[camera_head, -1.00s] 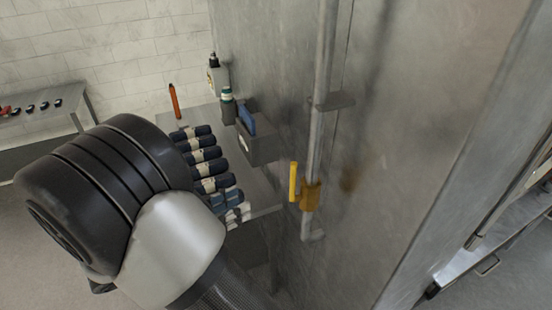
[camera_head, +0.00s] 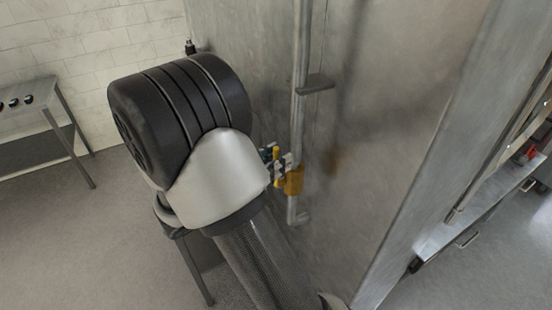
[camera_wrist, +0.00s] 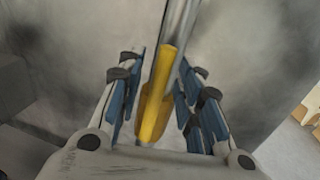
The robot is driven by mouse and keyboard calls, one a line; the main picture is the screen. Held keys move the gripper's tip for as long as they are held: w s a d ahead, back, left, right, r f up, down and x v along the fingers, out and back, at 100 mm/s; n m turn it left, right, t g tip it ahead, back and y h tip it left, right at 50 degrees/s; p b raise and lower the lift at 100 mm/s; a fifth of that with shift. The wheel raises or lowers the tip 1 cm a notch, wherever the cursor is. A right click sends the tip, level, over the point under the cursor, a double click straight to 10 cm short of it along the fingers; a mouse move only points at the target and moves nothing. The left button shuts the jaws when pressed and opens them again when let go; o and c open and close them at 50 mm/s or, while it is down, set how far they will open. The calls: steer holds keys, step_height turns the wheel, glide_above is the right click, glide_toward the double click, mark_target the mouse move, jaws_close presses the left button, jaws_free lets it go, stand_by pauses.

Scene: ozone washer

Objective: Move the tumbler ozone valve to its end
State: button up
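The ozone valve has a brass-coloured body (camera_head: 294,181) on a vertical metal pipe (camera_head: 299,110) along the steel cabinet wall. Its yellow lever handle (camera_wrist: 156,105) runs along the pipe in the wrist view. My gripper (camera_wrist: 160,95) is open, with its blue-padded fingers on both sides of the handle and gaps visible between pads and handle. In the head view my gripper (camera_head: 279,162) is at the valve, and my arm hides part of it.
The large steel cabinet wall (camera_head: 370,120) stands right behind the pipe. A bracket (camera_head: 316,84) sticks out from the pipe above the valve. A metal table (camera_head: 30,95) stands at the far left, with open floor before it.

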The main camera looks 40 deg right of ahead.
steer(key=shift+d, duration=0.35)
steer(key=shift+c, duration=0.4)
jaws_close()
